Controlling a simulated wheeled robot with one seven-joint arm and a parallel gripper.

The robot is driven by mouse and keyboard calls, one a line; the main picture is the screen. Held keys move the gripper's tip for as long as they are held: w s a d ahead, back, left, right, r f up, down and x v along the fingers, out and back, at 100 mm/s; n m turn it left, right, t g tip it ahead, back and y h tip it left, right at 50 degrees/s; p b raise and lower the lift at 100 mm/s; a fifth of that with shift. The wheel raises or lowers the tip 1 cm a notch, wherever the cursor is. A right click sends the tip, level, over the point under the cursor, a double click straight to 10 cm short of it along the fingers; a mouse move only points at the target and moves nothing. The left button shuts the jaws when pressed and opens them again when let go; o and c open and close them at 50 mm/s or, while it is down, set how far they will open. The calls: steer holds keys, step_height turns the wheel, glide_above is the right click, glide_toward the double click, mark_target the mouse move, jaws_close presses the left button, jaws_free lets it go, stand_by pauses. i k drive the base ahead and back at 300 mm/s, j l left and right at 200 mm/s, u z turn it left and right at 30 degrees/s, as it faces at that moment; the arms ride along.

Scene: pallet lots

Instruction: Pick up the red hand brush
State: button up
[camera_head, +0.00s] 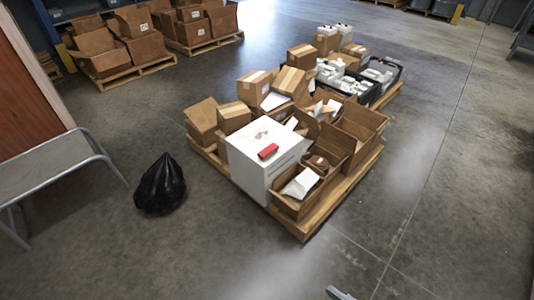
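A small red object (268,151), which looks like the red hand brush, lies on top of a white box (262,175). Its bristles cannot be made out at this size. The white box stands at the near left part of a loaded wooden pallet (305,229). A small grey piece at the bottom edge, which looks like the tip of my gripper (340,293), is well below and to the right of the red object, apart from it. Most of it is out of the picture, so whether it is open or shut does not show.
Open cardboard boxes (291,207) crowd the pallet beside the white box. A black bag (160,186) sits on the floor to the left, near a grey metal-framed bench (58,165). More loaded pallets stand behind. The concrete floor in front and right is clear.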

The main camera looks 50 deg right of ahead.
mark_target(264, 155)
steer(key=z, duration=0.5)
steer(key=i+j+z, duration=0.2)
steer(key=z, duration=0.15)
steer(key=i+j+z, duration=0.45)
steer(key=j+z, duration=0.2)
steer(key=i+j, duration=0.2)
steer(key=j, duration=0.15)
steer(key=i+j+z, duration=0.1)
steer(key=j, duration=0.3)
steer(key=i+j, duration=0.2)
steer(key=j, duration=0.2)
steer(key=i+j+z, duration=0.1)
steer(key=j, duration=0.25)
steer(key=i+j, duration=0.25)
steer(key=j, duration=0.15)
steer(key=i+j+z, duration=0.1)
steer(key=j, duration=0.3)
steer(key=i+j, duration=0.2)
steer(key=j, duration=0.25)
steer(key=l+z, duration=0.05)
